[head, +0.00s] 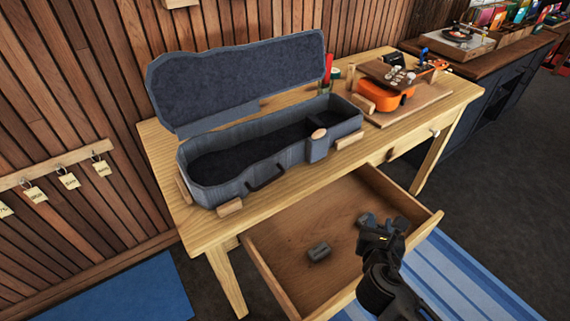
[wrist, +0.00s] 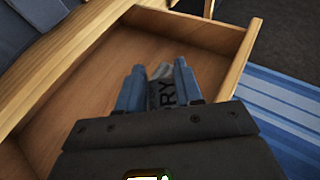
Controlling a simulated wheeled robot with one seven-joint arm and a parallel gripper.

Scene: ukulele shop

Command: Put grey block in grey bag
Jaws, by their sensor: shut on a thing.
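My gripper (wrist: 160,90) is shut on a grey block (wrist: 163,89) with dark letters, of which "RY" can be read. The fingers are on either side of it, over the open drawer. In the head view my gripper (head: 380,224) is in the right part of the drawer and mostly hides the held block. A second, darker grey block (head: 319,252) lies on the drawer floor, left of my gripper. The grey bag, an open ukulele case (head: 235,187), stands on the table with its lid (head: 240,80) up. Its dark inside looks empty.
The wooden drawer (head: 275,273) is pulled out from the table (head: 155,150). Small wooden blocks (head: 230,207) sit against the case. An orange ukulele body (head: 383,97) and tools lie at the table's right. A striped blue rug (head: 450,270) is on the floor.

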